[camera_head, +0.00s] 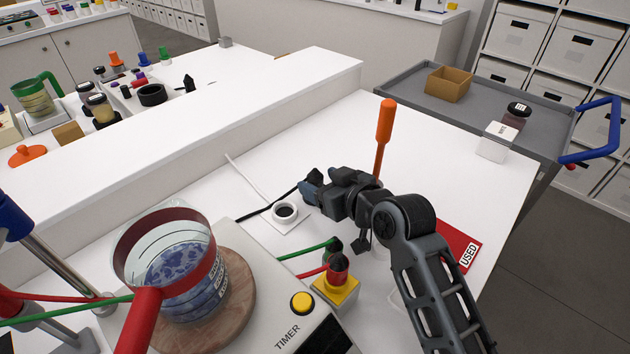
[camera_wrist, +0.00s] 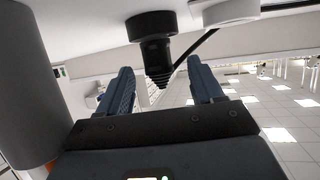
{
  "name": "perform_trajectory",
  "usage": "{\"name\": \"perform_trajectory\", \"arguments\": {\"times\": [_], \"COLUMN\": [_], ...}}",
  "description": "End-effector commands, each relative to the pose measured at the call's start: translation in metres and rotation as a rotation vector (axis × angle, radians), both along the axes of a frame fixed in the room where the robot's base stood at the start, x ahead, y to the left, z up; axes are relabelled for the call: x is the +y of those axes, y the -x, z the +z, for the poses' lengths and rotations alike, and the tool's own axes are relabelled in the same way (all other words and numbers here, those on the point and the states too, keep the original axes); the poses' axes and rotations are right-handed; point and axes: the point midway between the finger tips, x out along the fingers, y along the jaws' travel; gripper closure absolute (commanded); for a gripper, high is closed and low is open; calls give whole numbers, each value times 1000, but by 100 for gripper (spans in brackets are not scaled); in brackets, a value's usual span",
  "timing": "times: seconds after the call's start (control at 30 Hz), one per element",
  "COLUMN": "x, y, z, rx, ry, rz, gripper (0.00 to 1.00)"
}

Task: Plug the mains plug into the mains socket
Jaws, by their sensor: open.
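The mains plug (camera_wrist: 152,38) is black with a ribbed, tapering tail and shows in the wrist view between and beyond my fingertips. In the head view I cannot tell it apart from my dark gripper (camera_head: 309,188). My gripper (camera_wrist: 159,68) is open, with a blue-grey finger on each side of the plug's tail and a visible gap to each. The mains socket (camera_head: 285,211) is a white plate with a raised ring and dark centre, just left of and below my gripper in the head view. A white ring, likely this socket (camera_wrist: 222,12), shows beside the plug in the wrist view.
A black cable (camera_head: 266,208) runs left from my gripper past the socket. An orange-handled tool (camera_head: 384,130) stands behind my gripper. A timer box (camera_head: 262,268) with a yellow button and a jar under a red-rimmed magnifier (camera_head: 165,250) stand in front.

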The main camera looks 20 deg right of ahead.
Motion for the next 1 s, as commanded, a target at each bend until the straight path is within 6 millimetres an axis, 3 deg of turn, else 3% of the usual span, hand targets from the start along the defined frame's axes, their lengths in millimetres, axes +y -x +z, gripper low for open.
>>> {"name": "perform_trajectory", "arguments": {"times": [0.2,0.5,1.0], "x": [3,4,3], "y": [-24,-27,-27], "z": [-9,-11,-11], "rx": [0,-1,0], "ry": [1,0,1], "rz": [1,1,0], "gripper": [34,34,81]}}
